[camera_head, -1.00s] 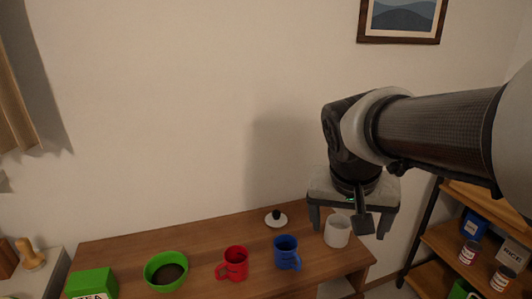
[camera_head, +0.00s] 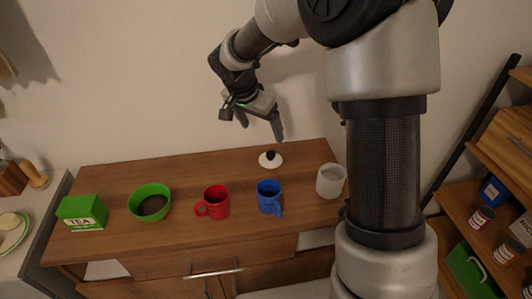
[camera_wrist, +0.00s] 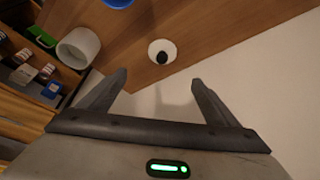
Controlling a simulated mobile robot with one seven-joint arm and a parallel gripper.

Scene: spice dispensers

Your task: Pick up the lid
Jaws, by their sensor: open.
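The lid (camera_head: 271,160) is a white disc with a black knob, lying knob up on the wooden table toward the wall. It also shows in the wrist view (camera_wrist: 162,52), beyond the fingertips and between their lines. My gripper (camera_head: 262,132) is open and empty, in the air above the lid and near the wall. In the wrist view my two fingers (camera_wrist: 160,78) are spread wide, with nothing between them. They do not touch the lid.
A blue mug (camera_head: 269,197), a red mug (camera_head: 214,203), a white cup (camera_head: 330,181), a green bowl (camera_head: 149,202) and a green tea box (camera_head: 82,212) stand on the table (camera_head: 190,173). The wall is close behind. Shelves (camera_head: 455,205) stand at right.

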